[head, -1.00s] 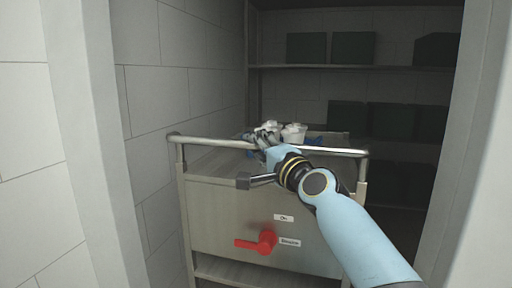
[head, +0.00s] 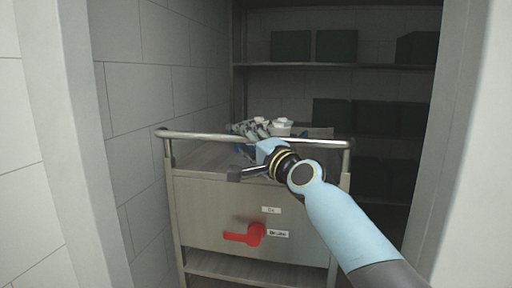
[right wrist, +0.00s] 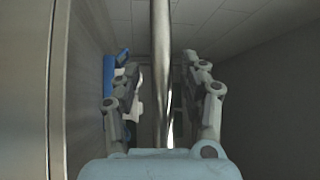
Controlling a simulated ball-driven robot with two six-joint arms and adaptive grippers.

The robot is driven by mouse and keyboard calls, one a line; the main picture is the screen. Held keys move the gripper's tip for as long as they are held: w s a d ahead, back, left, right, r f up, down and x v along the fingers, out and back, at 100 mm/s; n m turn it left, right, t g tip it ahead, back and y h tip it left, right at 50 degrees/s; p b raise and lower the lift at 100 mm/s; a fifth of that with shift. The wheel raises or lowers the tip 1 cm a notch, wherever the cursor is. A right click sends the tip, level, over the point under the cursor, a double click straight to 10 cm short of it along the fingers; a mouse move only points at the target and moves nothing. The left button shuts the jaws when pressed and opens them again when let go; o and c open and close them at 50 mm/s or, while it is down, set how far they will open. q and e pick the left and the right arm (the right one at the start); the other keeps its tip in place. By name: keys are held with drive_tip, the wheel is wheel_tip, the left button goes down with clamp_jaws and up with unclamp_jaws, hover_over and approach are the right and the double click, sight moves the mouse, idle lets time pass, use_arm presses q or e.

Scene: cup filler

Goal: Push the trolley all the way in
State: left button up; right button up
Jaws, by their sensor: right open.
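The metal trolley (head: 215,203) stands in the doorway of a small storeroom, with its handle bar (head: 205,134) toward me. A red lever (head: 245,234) sits on its front panel, beside small labels, one seeming to read "Brake". My right gripper (head: 253,131) reaches over the bar from the right. In the right wrist view the bar (right wrist: 160,70) runs between the spread fingers of the right gripper (right wrist: 160,90), with gaps on both sides. Small white items (head: 282,127) are on the trolley top, partly hidden by the gripper. My left gripper is out of view.
A tiled wall (head: 150,90) runs close along the trolley's left side. The door frame (head: 470,130) stands at the right, beside my arm. Behind the trolley, a shelf rack (head: 370,67) holds several dark boxes (head: 337,46).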

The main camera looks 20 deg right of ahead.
drive_tip(key=v, duration=1.1)
drive_tip(key=shift+s, duration=0.15)
drive_tip(key=shift+d, duration=0.1)
drive_tip(key=s+d+f+n+g+h, duration=0.1)
drive_tip(key=s+f+g, duration=0.3)
drive_tip(key=f, duration=1)
drive_tip(key=s+d+f+n+g+h, duration=0.15)
drive_tip(key=s+f, duration=0.55)
drive_tip(key=f, duration=0.7)
drive_tip(key=s+d+f+n+g+h, duration=0.1)
drive_tip(key=s+f+g, duration=0.35)
drive_tip(key=f, duration=0.95)
drive_tip(key=s+d+f+n+g, duration=0.1)
drive_tip(key=s+f+n+g, duration=0.2)
drive_tip(key=s, duration=1)
drive_tip(key=s+d+f+n+g, duration=0.1)
drive_tip(key=s+f+n, duration=0.3)
drive_tip(key=s+f, duration=0.6)
drive_tip(key=s+d+f+n+g+h, duration=0.1)
drive_tip(key=s+f+n+g, duration=0.3)
drive_tip(key=s, duration=1.2)
wheel_tip(320, 180, down, 3)
drive_tip(key=shift+d+f+g, duration=0.15)
drive_tip(key=shift+d+g, duration=0.15)
drive_tip(key=shift+d, duration=0.2)
